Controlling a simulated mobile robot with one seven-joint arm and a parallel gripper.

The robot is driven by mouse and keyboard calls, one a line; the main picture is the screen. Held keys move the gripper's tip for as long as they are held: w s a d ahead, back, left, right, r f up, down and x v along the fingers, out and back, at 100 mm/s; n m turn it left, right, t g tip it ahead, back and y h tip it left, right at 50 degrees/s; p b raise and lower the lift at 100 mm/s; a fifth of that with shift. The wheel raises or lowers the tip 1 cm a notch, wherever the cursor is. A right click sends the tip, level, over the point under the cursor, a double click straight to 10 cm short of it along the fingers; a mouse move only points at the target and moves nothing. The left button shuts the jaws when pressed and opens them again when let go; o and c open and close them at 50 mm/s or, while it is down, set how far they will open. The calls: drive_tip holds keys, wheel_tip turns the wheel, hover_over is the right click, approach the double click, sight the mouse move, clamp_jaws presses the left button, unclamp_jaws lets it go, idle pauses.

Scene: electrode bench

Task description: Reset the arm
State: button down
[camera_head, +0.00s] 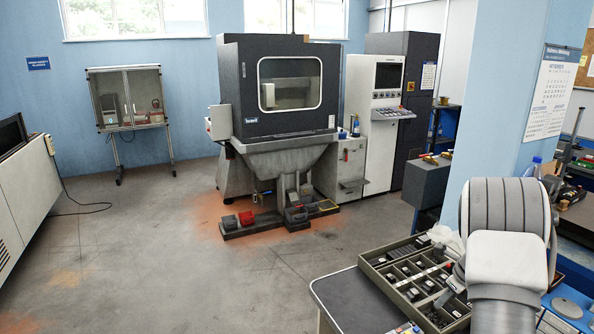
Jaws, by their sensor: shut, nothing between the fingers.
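My arm fills the lower right of the head view, with a grey ribbed joint and white links folded close to the camera. My gripper cannot be made out; the arm's own links may hide it. Directly left of the arm, a grey-green divided tray (379,265) lies on a dark bench (345,298). Its compartments hold several small dark and metallic blocks. The arm covers the tray's right part, and I cannot tell whether they touch.
A blue pillar (487,130) rises behind the arm. A cluttered workbench (580,207) stands at the right. A large dark machine (230,90) stands at the back, with small items on a low base (260,228) before it. The grey floor (140,265) at left is mostly clear.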

drive_tip(key=s+a+r+n, duration=0.5)
drive_tip(key=a+r+n, duration=0.2)
drive_tip(key=a+r, duration=0.25)
drive_tip(key=s+a+r+n, duration=0.5)
drive_tip(key=a+r+n, duration=0.25)
drive_tip(key=r, duration=0.35)
drive_tip(key=s+a+r+n, duration=0.1)
drive_tip(key=s+a+n, duration=0.2)
drive_tip(key=s+n, duration=0.2)
drive_tip(key=s+a+r+n+t, duration=0.1)
drive_tip(key=s+a+n, duration=0.2)
drive_tip(key=s+n, duration=0.2)
drive_tip(key=s+a+r+n+t+h, duration=0.1)
drive_tip(key=s+a+n, duration=0.2)
drive_tip(key=s, duration=0.7)
drive_tip(key=shift+r+n, duration=0.25)
drive_tip(key=shift+n, duration=0.9)
drive_tip(key=shift+d, duration=0.1)
